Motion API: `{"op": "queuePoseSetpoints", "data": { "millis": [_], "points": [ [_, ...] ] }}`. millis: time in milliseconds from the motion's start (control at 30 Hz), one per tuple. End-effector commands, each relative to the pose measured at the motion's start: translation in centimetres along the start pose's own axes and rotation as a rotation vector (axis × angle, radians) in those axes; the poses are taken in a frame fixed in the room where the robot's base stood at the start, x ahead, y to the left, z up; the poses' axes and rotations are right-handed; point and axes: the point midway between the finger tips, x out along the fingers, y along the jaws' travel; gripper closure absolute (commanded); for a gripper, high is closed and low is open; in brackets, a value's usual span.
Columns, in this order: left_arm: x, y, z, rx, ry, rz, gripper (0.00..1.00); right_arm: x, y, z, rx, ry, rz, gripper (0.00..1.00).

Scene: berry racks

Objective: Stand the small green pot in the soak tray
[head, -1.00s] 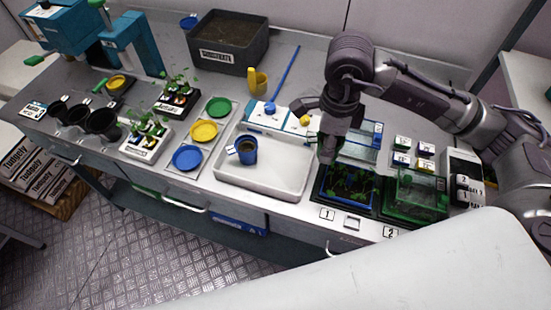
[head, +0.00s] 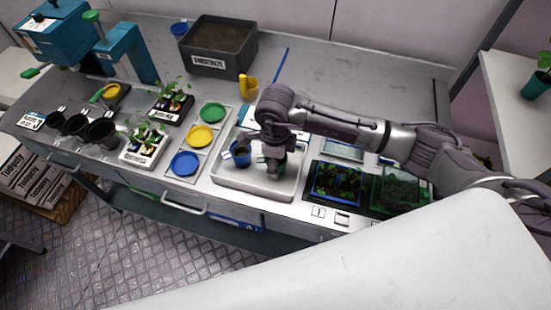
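The white soak tray (head: 256,188) sits on the bench near the front edge. A blue pot (head: 240,158) with a white tag stands in its left part. My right gripper (head: 271,168) points down over the middle of the tray, just right of the blue pot. It seems shut on the small green pot (head: 263,159), which shows only as dark green patches around the fingers. The fingers hide most of it, and I cannot tell whether it touches the tray floor. My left gripper is not in view.
Blue, yellow and green saucers (head: 185,163) lie left of the tray. Planted trays (head: 335,183) stand close on its right. A yellow cup (head: 247,87) and a grey substrate bin (head: 219,45) are behind. The right part of the soak tray is clear.

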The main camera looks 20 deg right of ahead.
Motion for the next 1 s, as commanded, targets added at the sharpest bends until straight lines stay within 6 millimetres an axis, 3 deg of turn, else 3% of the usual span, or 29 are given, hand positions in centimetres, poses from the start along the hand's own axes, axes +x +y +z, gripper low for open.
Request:
{"op": "queuePoseSetpoints", "data": {
  "millis": [267,300,433,767,867,1000],
  "points": [
    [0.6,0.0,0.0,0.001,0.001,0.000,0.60,0.5,0.0,0.0,0.000,0.000,-0.001,0.77],
    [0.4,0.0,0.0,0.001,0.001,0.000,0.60,0.3,0.0,0.0,0.000,-0.001,-0.001,0.41],
    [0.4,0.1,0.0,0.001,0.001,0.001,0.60,0.3,0.0,0.0,0.000,0.000,0.000,0.19],
    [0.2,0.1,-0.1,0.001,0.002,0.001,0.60,0.1,0.0,0.0,0.001,0.000,0.000,0.19],
    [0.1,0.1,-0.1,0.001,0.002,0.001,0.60,-0.4,-0.1,0.0,0.001,-0.002,-0.001,0.19],
    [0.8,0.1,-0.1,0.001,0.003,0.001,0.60,-2.5,-0.2,0.1,0.000,-0.005,-0.005,0.19]
  ]
}}
